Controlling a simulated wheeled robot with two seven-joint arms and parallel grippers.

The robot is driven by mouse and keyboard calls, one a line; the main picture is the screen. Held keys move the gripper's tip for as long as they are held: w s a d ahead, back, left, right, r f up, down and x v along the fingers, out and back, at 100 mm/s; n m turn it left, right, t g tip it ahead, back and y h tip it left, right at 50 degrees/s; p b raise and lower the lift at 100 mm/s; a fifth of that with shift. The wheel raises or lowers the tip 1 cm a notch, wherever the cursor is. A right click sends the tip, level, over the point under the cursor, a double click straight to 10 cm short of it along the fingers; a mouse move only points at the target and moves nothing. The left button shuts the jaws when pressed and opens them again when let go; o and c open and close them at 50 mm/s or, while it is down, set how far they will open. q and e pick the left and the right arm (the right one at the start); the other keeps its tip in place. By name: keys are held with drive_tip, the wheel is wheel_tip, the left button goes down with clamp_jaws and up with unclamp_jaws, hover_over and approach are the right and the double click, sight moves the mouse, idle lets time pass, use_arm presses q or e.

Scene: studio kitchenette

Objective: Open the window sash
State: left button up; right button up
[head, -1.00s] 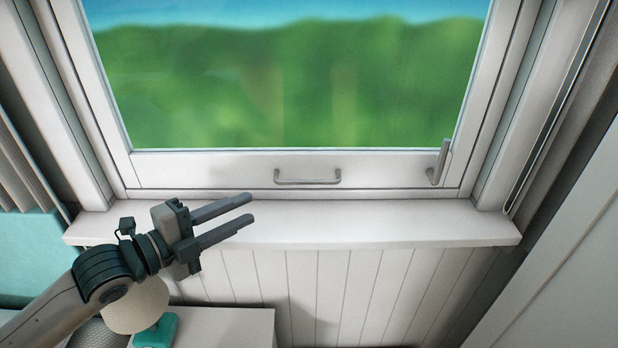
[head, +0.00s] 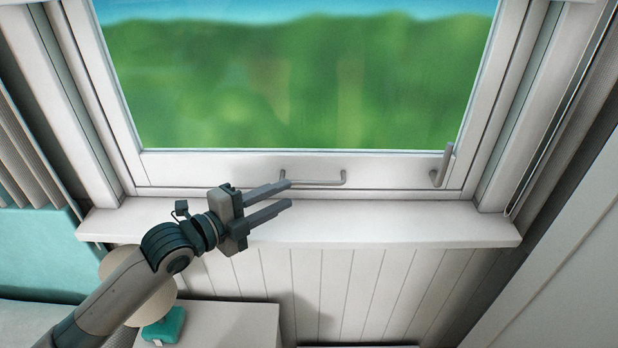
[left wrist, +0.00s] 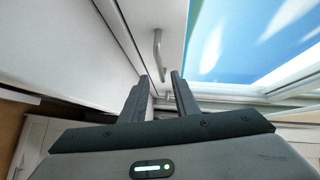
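The window sash (head: 215,167) has a white frame around a large pane and looks shut in its frame. A grey pull handle (head: 325,182) sits on its bottom rail, and an upright grey lever (head: 441,166) is at the rail's right end. My left gripper (head: 289,194) is open and empty above the sill. Its fingertips overlap the left end of the pull handle in the head view; contact cannot be told. In the left wrist view, a grey bar handle (left wrist: 158,54) lies just beyond the open fingertips (left wrist: 159,78). My right gripper is not in view.
The white sill (head: 400,225) juts out below the sash. A teal item (head: 165,326) rests on a low white surface (head: 235,322) below, with a round pale object (head: 113,262) partly behind my left arm. A grey curtain (head: 28,160) hangs at the left.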

sight(306, 184)
use_arm(q)
drive_tip(key=p+x, duration=0.2)
drive_tip(key=x, duration=0.7)
drive_tip(key=shift+c, duration=0.7)
clamp_jaws()
